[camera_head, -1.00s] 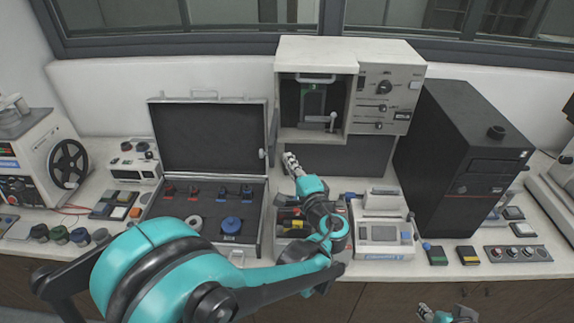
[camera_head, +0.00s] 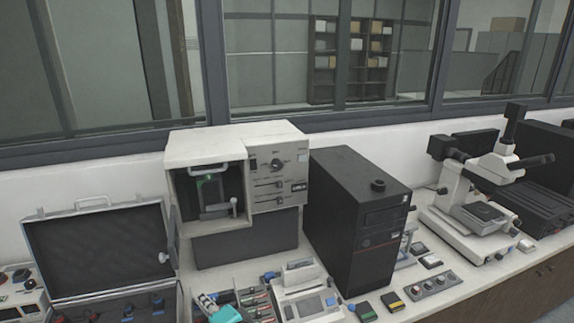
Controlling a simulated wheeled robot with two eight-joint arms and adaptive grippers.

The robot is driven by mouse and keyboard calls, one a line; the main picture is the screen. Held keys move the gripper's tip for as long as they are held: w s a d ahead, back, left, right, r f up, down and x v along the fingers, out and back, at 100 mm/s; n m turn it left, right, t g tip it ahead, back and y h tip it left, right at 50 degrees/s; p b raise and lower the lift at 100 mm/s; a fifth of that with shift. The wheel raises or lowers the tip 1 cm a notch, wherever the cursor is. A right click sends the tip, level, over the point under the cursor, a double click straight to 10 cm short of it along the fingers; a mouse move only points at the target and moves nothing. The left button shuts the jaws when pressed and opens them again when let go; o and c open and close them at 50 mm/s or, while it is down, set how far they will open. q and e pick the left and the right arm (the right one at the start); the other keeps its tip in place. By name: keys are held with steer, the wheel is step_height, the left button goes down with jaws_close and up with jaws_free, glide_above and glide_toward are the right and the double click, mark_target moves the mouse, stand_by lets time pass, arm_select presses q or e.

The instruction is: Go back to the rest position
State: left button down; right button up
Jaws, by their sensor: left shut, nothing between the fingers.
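Inside the chamber is a small frame with a green mark. My right gripper is outside the view.
An open case (camera_head: 98,248) stands left of the press. A black tower (camera_head: 352,228) stands to its right, then a microscope (camera_head: 475,200). A small white device (camera_head: 305,305) and several small blocks lie along the front. The bench is crowded; windows rise behind.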

arm_select(q)
steer(key=s+a+f+n+g+h+b, duration=0.25)
steer(key=s+f+h, duration=0.2)
steer(key=f, duration=0.35)
steer(key=s+d+f+n+h+b, duration=0.1)
steer(key=s+d+f+n+h, duration=0.2)
steer(key=s+d+n+h, duration=0.2)
steer(key=shift+s+d+f+g+h+b, duration=0.4)
steer(key=shift+s+d+h, duration=0.45)
steer(key=shift+s, duration=0.35)
steer(key=c, duration=2.3)
jaws_free()
steer(key=shift+n, duration=0.25)
